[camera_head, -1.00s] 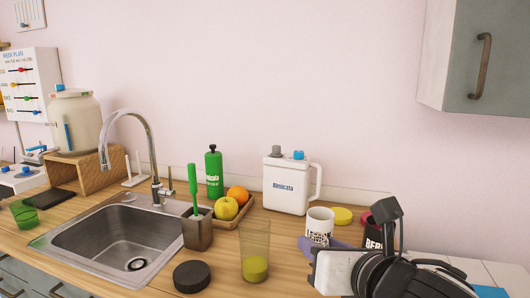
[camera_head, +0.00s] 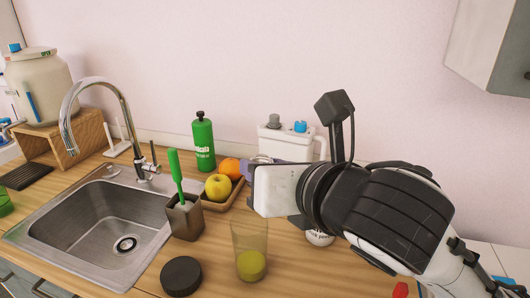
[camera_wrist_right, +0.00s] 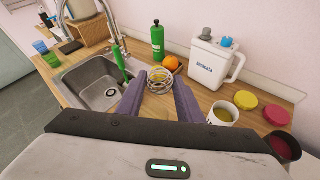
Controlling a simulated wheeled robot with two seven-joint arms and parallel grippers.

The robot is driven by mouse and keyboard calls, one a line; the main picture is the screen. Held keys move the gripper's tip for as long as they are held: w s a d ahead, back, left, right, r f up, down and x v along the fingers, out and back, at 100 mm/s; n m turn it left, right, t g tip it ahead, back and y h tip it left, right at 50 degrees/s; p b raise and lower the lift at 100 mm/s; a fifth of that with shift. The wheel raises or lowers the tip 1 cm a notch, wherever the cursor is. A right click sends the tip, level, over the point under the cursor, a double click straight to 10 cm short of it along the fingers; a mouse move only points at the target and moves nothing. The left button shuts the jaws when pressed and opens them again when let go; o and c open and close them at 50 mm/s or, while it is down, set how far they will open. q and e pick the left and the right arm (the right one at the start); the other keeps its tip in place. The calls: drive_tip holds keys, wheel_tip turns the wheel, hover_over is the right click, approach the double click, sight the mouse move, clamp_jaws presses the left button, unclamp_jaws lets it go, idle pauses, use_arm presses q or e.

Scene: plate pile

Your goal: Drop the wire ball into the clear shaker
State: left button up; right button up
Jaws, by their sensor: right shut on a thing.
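The wire ball (camera_wrist_right: 160,80) is a small cage of thin metal loops between the tips of my right gripper's purple fingers (camera_wrist_right: 159,88) in the wrist view. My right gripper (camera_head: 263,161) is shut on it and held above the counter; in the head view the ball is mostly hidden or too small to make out. The clear shaker (camera_head: 249,235) is a tall transparent cup with a yellow-green bottom. It stands upright on the counter, below and slightly left of my right gripper in the head view. My left gripper is not in view.
A black round lid (camera_head: 181,276) lies left of the shaker. A holder with a green brush (camera_head: 185,219), a fruit tray (camera_head: 229,199) and a green bottle (camera_head: 203,143) stand behind. The sink (camera_head: 95,232) is at left. A white jug (camera_wrist_right: 214,62) and mug (camera_wrist_right: 222,113) stand right.

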drive_tip(key=shift+s+a, duration=0.1)
drive_tip(key=shift+a, duration=0.2)
wheel_tip(320, 180, down, 6)
drive_tip(key=shift+r, duration=0.15)
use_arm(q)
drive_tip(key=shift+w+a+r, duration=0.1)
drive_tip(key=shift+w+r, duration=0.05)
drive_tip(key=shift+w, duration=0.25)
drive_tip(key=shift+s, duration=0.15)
use_arm(e)
drive_tip(key=o, duration=1.1)
drive_tip(key=shift+d, duration=0.1)
